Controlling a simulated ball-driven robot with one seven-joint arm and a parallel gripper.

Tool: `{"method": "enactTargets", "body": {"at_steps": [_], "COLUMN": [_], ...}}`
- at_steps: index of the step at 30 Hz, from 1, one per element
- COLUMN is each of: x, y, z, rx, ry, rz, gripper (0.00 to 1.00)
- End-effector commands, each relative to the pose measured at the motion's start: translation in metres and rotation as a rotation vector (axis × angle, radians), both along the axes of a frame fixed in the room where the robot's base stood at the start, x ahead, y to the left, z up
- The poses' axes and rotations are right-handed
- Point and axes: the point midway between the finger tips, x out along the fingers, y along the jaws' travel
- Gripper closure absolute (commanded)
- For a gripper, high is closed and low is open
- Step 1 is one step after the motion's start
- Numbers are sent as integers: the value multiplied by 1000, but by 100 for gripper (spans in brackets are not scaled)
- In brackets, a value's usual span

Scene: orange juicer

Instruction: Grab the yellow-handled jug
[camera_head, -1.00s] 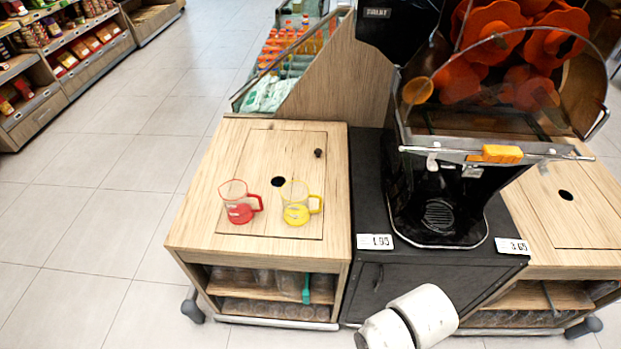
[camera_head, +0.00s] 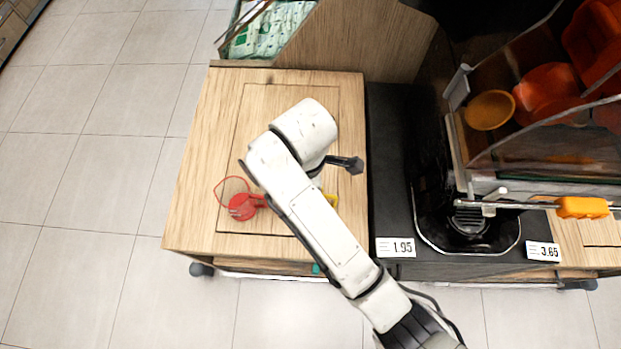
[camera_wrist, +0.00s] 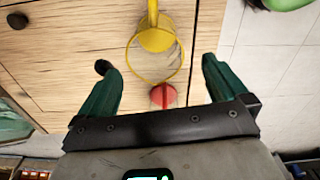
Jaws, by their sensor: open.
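The yellow-handled jug (camera_wrist: 156,38) has a clear body with a yellow base, rim and handle. It stands on the wooden counter; in the wrist view its handle points to the top edge, away from my gripper. In the head view my arm hides most of it, and only a bit of yellow handle (camera_head: 331,199) shows. My gripper (camera_wrist: 156,64) is open with green fingers, and the jug's rim appears between the fingertips. No contact is visible. My arm hides the fingers in the head view.
A red jug (camera_head: 242,206) stands left of the yellow one; its red base (camera_wrist: 163,95) shows between my fingers. The black juicer stand with a price tag (camera_head: 396,247) is to the right. The counter's left part (camera_head: 205,170) is clear.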

Motion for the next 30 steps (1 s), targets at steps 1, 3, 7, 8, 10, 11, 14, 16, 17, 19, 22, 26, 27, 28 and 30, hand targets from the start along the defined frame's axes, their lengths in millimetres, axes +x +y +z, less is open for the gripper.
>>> {"method": "enactTargets", "body": {"at_steps": [1,3,7,8,10,11,14,16,17,19,22,26,27,28,30], "x": [0,-1,-1,-1,0,0,0,1,1,2,5,5,5,5,5], "y": [1,1,1,1,1,1,1,1,1,1,1,1,1,1,1], "z": [-3,-11,-32,-36,-45,-48,-54,-58,-60,-68,-83,-100,-103,-105,-107], "rx": [-2,-5,-5,-5,-3,-3,-3,-2,-3,-3,-4,-3,-3,-2,-2], "ry": [3,6,6,6,5,4,2,2,3,4,5,4,3,2,2], "rz": [7,9,8,7,7,7,7,7,7,6,6,6,6,6,6], "gripper": [0,0,0,0,0,0,0,0,0,0,0,0,0,0,0]}}
